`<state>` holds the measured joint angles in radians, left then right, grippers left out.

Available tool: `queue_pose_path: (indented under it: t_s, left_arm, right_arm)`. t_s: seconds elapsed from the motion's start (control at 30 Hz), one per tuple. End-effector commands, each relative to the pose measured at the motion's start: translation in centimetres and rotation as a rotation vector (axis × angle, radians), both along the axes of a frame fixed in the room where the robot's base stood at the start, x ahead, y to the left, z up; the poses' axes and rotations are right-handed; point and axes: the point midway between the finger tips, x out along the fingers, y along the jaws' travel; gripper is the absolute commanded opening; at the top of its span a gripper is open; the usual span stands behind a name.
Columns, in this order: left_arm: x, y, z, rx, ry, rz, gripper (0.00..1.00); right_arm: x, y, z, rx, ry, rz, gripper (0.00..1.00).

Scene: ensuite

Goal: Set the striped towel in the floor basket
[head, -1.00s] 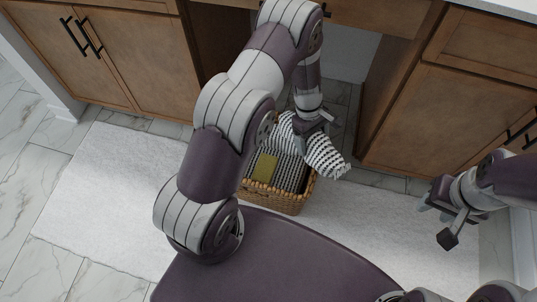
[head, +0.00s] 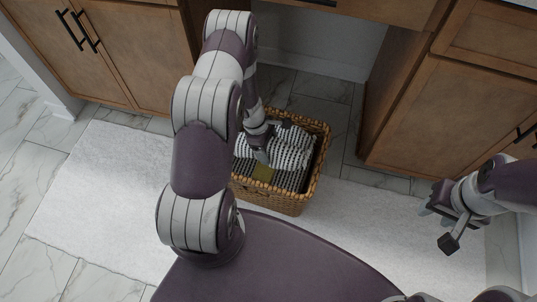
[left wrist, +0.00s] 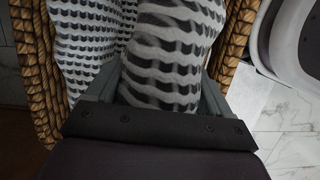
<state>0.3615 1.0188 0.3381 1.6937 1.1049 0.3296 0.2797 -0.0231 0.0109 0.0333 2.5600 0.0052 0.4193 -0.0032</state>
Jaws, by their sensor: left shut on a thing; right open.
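The striped towel (head: 288,143) is black and white and lies folded inside the wicker floor basket (head: 287,201), towards its back. My left gripper (head: 263,150) reaches down into the basket and is shut on the towel. In the left wrist view the towel (left wrist: 172,55) bulges up between the fingers, with the basket's woven rim (left wrist: 35,75) around it. My right gripper (head: 445,207) is open and empty, off to the right above the floor.
The basket stands on a white rug (head: 105,190) and the tiles, before a knee space between wooden cabinets (head: 440,125). The rug is clear on both sides.

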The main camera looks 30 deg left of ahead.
Motion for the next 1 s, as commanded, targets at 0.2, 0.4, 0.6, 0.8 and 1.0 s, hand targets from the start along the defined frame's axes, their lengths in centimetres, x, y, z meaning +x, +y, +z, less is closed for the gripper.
queue_pose_path:
  t_s: [0.2, 0.4, 0.6, 0.8, 1.0]
  left_arm:
    - [0.0, 0.0, -4.1, 0.0, 0.0, 0.0, 0.43]
    - [0.1, 0.0, -3.7, 0.0, -0.001, 0.0, 0.43]
    - [0.0, 0.0, -4.3, 0.0, 0.0, 0.0, 0.43]
    - [0.0, 0.0, -4.7, 0.0, 0.0, 0.0, 0.91]
    - [0.0, 0.0, -4.7, 0.0, 0.0, 0.0, 1.0]
  right_arm:
    - [0.0, 0.0, -2.6, 0.0, 0.0, 0.0, 0.43]
    - [0.0, 0.0, -2.2, 0.0, 0.0, 0.0, 0.43]
    - [0.0, 0.0, -2.7, 0.0, 0.0, 0.0, 0.43]
    - [0.0, 0.0, -3.0, 0.0, 0.0, 0.0, 0.43]
    - [0.0, 0.0, -2.9, 0.0, 0.0, 0.0, 0.43]
